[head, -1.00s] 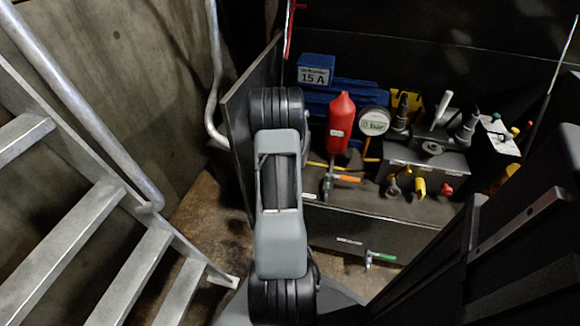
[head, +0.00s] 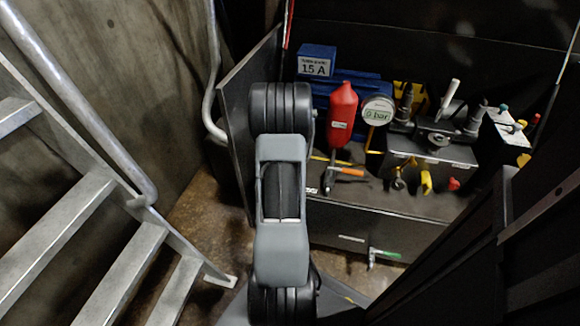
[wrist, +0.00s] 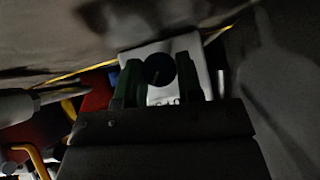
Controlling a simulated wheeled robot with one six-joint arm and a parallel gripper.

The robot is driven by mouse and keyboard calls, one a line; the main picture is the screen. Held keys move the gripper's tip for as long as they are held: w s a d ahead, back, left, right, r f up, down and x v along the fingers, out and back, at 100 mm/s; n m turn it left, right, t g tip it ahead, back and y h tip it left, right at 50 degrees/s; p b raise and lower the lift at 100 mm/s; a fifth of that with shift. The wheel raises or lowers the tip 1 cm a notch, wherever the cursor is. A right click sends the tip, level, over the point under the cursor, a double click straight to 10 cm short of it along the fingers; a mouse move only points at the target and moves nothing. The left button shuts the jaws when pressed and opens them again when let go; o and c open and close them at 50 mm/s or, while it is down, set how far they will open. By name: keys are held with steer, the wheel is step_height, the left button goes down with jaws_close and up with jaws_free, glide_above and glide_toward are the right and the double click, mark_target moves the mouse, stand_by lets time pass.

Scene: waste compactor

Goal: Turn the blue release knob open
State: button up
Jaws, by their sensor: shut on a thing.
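The release knob (wrist: 160,69) is a round, dark, faintly bluish disc on a white plate (wrist: 184,43) in the wrist view. The view is dim, so its blue is hard to make out. My gripper (wrist: 158,78) has its two dark green fingers on either side of the knob and is shut on it. The turn angle of the knob cannot be told clearly. In the head view my arm stands in front, and the knob and my gripper do not show.
A dark bench (head: 390,205) carries a red bottle (head: 342,115), a round gauge (head: 377,110), a blue box (head: 316,60) and several valves. A dark upright panel (head: 236,110) stands left of my arm. Metal stairs (head: 75,220) with a handrail (head: 75,95) fill the left.

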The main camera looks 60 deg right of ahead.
steer(key=shift+s+f+m+t+b, duration=0.1)
steer(key=shift+f+m+t+b, duration=0.3)
steer(key=shift+b, duration=0.55)
steer(key=shift+r+t+p, duration=0.35)
steer(key=shift+r+t, duration=0.05)
steer(key=shift+t, duration=0.1)
steer(key=shift+s+r+m+t+y+p, duration=0.15)
steer(key=shift+m+t+y+p, duration=0.15)
steer(key=shift+p, duration=1.25)
steer(key=shift+f+m+t+p, duration=0.3)
steer(key=shift+t+p, duration=0.2)
steer(key=shift+p, duration=0.1)
steer(key=o, duration=0.9)
steer(key=shift+b, duration=0.35)
